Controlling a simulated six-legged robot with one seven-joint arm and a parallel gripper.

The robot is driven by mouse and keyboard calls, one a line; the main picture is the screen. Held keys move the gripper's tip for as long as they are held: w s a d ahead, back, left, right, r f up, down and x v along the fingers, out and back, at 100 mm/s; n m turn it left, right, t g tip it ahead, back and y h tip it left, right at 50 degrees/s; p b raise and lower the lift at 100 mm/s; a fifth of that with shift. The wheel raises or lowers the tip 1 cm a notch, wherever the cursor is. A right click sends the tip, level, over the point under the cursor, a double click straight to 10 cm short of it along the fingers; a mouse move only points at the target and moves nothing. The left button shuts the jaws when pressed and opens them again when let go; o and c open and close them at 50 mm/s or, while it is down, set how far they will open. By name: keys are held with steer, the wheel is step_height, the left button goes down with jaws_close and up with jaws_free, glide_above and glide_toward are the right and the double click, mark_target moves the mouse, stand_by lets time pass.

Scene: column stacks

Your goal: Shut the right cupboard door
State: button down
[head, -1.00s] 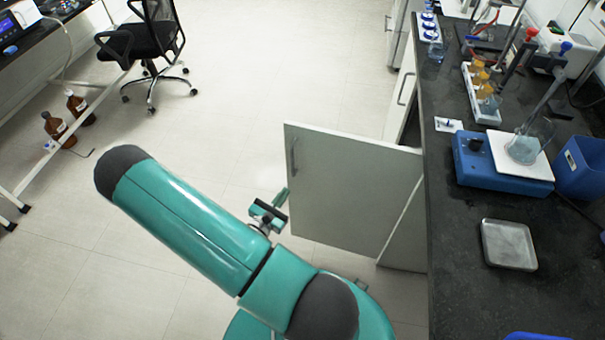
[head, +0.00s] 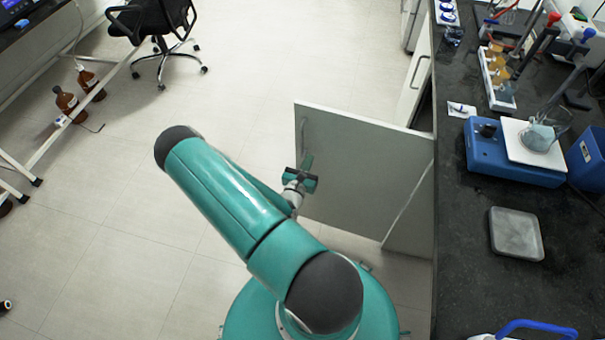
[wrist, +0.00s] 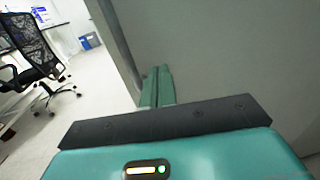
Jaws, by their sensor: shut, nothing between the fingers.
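The right cupboard door (head: 365,165) is a pale grey panel standing open, jutting out from the cupboard under the dark counter. A handle (head: 304,132) shows close to its free edge. My gripper (head: 307,158) is shut and empty, in front of the door's free edge just below the handle in the head view. In the wrist view, the shut fingers (wrist: 157,75) point at the door panel (wrist: 215,55) beside its edge. I cannot tell whether they touch it. Part of the door's lower left is hidden behind my gripper and arm.
The black counter (head: 470,250) runs along the right, with a blue stirrer (head: 515,165) and a metal tray (head: 517,235). Another cupboard front (head: 414,85) lies farther back. An office chair (head: 155,30) and brown bottles (head: 68,103) stand far left. The floor between is clear.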

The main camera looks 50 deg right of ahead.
mark_target(314, 148)
steer(key=x, duration=0.3)
steer(key=shift+d, duration=0.25)
steer(key=shift+w, duration=0.1)
steer(key=shift+w+d, duration=0.1)
steer(key=shift+d, duration=0.05)
